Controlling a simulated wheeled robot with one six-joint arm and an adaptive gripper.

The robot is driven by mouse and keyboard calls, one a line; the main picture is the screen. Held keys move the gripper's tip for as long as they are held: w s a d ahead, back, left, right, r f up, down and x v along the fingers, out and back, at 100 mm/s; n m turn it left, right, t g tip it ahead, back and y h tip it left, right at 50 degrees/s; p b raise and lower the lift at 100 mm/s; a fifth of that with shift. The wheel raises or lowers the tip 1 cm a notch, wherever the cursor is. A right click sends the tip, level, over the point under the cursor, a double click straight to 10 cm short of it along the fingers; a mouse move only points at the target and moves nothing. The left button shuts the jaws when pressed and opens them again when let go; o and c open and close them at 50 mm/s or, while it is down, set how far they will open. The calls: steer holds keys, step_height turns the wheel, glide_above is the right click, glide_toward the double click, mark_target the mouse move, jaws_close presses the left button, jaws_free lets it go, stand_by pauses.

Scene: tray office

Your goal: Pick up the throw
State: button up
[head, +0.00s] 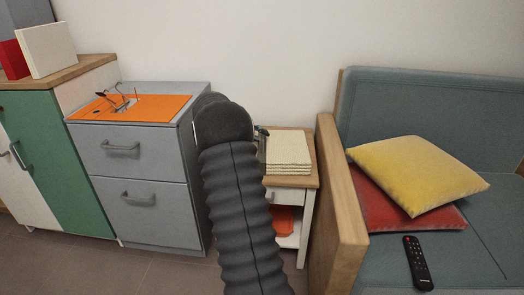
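A folded cream cloth (288,149), which looks like the throw, lies in a neat stack of layers on top of a small side table (291,181). My dark ribbed arm rises in front and covers the table's left part and perhaps the cloth's left edge. A small dark piece (262,133) shows just right of my arm's upper end, close behind the cloth. It may be part of my gripper, but I cannot be sure. The rest of my gripper is hidden behind the arm. I see no grip on the cloth.
A grey drawer cabinet (148,166) with an orange mat (165,107) stands left of my arm. A green-and-white cabinet (66,170) is further left. A sofa's wooden armrest (342,205) borders the table's right side. Yellow (418,172) and red (386,204) cushions and a remote (417,262) lie on the sofa.

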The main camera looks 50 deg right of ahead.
steer(key=shift+s+d+f, duration=0.1)
steer(key=shift+d+f, duration=0.15)
steer(key=shift+d, duration=0.1)
jaws_close()
steer(key=shift+r, duration=0.1)
